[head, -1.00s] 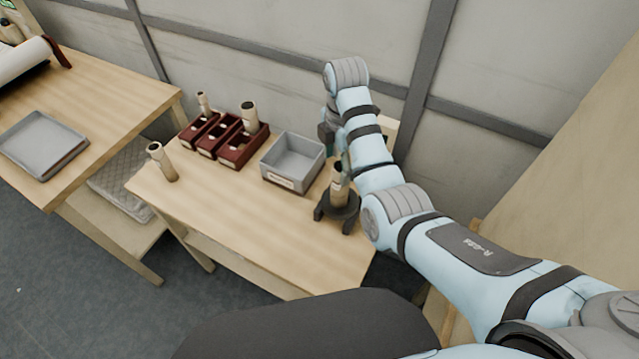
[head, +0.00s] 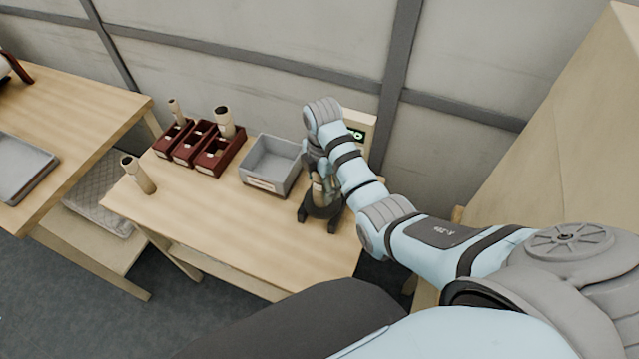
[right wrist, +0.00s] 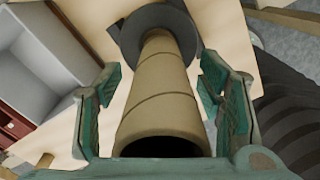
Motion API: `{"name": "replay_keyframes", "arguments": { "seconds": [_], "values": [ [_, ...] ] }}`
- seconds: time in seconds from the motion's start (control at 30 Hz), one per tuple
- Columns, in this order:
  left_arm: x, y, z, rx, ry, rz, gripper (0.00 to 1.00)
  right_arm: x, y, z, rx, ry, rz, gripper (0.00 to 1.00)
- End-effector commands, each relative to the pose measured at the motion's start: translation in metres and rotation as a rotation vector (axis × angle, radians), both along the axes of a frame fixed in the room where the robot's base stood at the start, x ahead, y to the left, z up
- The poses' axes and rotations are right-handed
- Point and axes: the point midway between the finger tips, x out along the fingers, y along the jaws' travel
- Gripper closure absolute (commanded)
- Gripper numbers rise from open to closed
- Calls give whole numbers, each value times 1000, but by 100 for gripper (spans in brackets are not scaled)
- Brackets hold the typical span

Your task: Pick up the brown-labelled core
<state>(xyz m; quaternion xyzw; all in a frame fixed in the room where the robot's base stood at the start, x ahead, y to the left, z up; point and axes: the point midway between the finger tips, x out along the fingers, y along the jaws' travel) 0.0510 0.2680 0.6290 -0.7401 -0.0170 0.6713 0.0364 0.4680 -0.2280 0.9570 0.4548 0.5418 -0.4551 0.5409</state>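A tan cardboard core (head: 318,191) stands upright in a dark round stand (head: 322,209) on the right part of the table. My right gripper (head: 317,175) is at the top of this core, partly hidden by my arm in the head view. In the right wrist view the core (right wrist: 160,95) lies between the two green-padded fingers, with gaps visible on both sides, so the gripper is open around it. Its base sits in the stand (right wrist: 160,22). I cannot make out a brown label on any core. My left gripper is not in view.
A grey bin (head: 270,165) stands left of the stand. Further left are dark red boxes (head: 198,149), with cores (head: 224,123) (head: 177,110) sticking up. The table (head: 220,220) is clear at the front.

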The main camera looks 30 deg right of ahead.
Motion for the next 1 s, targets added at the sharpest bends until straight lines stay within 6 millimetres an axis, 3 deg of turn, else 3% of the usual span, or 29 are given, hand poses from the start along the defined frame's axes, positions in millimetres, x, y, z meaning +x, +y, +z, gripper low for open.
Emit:
{"name": "replay_keyframes", "arguments": {
  "seconds": [0.03, 0.3, 0.67, 1.0],
  "values": [
    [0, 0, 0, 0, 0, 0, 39, 0, 0, 0, 0, 0, 0, 46],
    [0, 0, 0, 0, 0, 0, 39, 0, 1, 0, 0, 0, 2, 89],
    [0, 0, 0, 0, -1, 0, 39, 1, 2, 5, 0, -1, 5, 90],
    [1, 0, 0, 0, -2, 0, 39, 5, 10, 35, 1, -2, 22, 90]
  ]
}}
